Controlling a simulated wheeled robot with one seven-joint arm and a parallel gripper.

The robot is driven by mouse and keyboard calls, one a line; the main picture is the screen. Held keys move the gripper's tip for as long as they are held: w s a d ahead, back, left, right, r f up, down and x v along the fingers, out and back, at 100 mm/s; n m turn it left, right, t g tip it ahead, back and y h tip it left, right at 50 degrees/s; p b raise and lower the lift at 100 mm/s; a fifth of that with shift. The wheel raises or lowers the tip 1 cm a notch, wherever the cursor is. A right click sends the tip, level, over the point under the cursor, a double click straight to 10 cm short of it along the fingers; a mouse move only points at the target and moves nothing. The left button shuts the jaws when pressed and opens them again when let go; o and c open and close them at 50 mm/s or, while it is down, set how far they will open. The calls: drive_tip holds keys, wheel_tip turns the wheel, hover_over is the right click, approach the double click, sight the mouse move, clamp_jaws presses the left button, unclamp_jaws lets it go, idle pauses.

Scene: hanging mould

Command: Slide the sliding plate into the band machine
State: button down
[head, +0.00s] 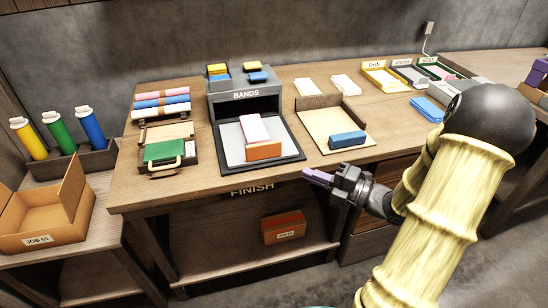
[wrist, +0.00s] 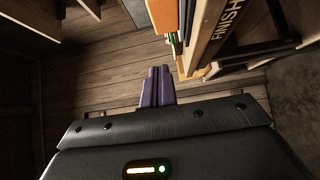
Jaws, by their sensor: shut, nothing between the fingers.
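The band machine (head: 246,103) is a dark box marked BANDS, standing on the workbench with an open front. The sliding plate (head: 229,141) is a pale grey plate in a dark frame, pulled out in front of that opening. A pink and white bundle (head: 255,130) and an orange block (head: 264,150) are on the plate. My gripper (head: 308,174) is right of the plate and apart from it, near the bench's front edge. Its purple fingers also show in the wrist view (wrist: 157,78), shut together with nothing between them. The plate does not show clearly in the wrist view.
A tan board (head: 315,124) with a blue block (head: 347,139) lies right of the plate. A green clipboard-like case (head: 164,151) lies left of it. The bench edge bears a FINISH sign (head: 252,188). An orange box (head: 284,228) sits on the shelf below.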

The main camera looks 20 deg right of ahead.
drive_tip(key=shift+a, duration=0.1)
approach(260, 148)
drive_tip(key=x, duration=0.5)
drive_tip(key=shift+a, duration=0.3)
drive_tip(key=shift+w, duration=0.3)
